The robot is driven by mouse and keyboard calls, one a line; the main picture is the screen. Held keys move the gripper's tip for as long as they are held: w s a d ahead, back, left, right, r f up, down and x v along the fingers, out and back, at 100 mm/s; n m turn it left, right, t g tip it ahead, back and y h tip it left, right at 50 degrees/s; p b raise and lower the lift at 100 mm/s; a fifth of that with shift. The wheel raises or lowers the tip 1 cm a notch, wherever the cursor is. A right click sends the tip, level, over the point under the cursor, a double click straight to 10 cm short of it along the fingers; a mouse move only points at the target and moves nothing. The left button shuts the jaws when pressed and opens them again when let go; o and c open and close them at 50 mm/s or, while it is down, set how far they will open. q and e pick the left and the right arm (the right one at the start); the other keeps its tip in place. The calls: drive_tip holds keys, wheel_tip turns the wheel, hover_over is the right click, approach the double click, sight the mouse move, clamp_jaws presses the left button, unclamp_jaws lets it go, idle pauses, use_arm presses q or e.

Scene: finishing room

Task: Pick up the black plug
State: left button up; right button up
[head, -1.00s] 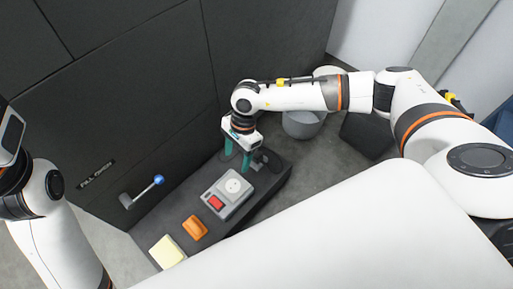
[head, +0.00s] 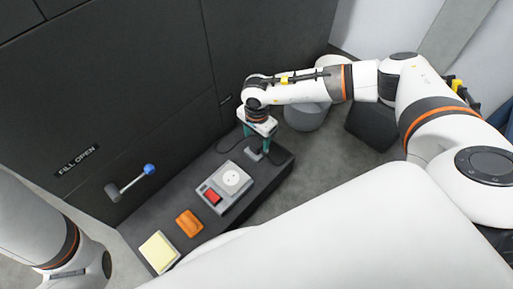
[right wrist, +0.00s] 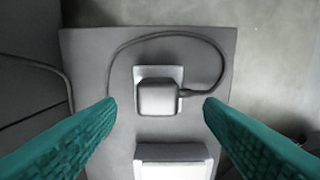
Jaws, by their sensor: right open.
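The plug (right wrist: 157,98) is a small rounded block with a cord looping from its right side. It looks pale grey in the right wrist view and dark grey in the head view (head: 254,154), against a lighter square piece. It lies on the dark bench (head: 272,172) near the far end. My right gripper (head: 255,140) is over it, pointing down, with teal fingers. In the right wrist view the gripper (right wrist: 160,104) is open, one finger on each side of the plug with gaps.
On the bench are a grey socket box (head: 211,207) with a red switch, an orange object (head: 189,223) and a yellow pad (head: 158,252). A blue-knobbed lever (head: 150,170) sticks out of the dark wall panel. A grey bucket (head: 305,117) stands beyond the bench.

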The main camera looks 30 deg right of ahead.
sight(257, 143)
wheel_tip(257, 143, down, 4)
drive_tip(key=b, duration=0.3)
drive_tip(key=shift+w+f, duration=0.15)
drive_tip(key=c, duration=0.9)
drive_tip(key=shift+o, duration=0.2)
